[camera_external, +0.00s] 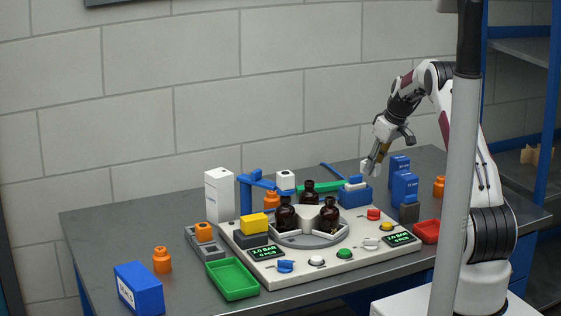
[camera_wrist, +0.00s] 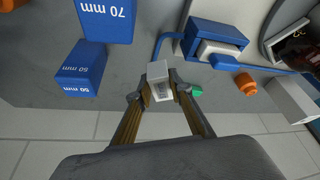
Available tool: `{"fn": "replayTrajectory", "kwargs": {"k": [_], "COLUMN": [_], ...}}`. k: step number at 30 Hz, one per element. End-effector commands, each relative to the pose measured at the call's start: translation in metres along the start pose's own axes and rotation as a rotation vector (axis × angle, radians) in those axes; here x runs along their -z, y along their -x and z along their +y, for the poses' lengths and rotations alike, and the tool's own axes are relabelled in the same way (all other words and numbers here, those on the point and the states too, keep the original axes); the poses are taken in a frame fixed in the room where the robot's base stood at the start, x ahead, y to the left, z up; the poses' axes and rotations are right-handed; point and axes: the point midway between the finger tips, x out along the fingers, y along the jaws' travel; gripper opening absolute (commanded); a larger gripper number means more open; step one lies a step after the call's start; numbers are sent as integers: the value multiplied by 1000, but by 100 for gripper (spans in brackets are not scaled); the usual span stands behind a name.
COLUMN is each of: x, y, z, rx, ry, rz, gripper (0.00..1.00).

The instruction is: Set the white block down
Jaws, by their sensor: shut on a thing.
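My gripper (camera_wrist: 165,96) is shut on the white block (camera_wrist: 159,88), which sits between the two fingertips in the wrist view and bears a small printed label. In the external view my gripper (camera_external: 373,165) points down over the back right of the table, behind the blue blocks. The block is small and pale there and hard to tell from the fingertips. I cannot tell whether its underside touches the table.
Blue blocks marked 70 mm (camera_wrist: 105,15) and 50 mm (camera_wrist: 82,72) stand left in the wrist view. A blue holder (camera_wrist: 215,42) is to the right, near an orange piece (camera_wrist: 246,84). The white station (camera_external: 270,272) with amber bottles (camera_external: 329,215) fills the table's middle.

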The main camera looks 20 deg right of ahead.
Motion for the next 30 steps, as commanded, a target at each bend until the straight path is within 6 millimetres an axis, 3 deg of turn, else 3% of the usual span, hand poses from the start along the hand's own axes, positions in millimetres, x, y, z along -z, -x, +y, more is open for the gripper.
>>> {"fn": "replayTrajectory", "kwargs": {"k": [12,24,30], "x": [-19,-20,-26], "y": [-44,-47,-61], "z": [0,0,0], "rx": [0,0,1], "ry": [0,-1,-1], "rz": [0,0,-1], "gripper": [0,0,0]}}
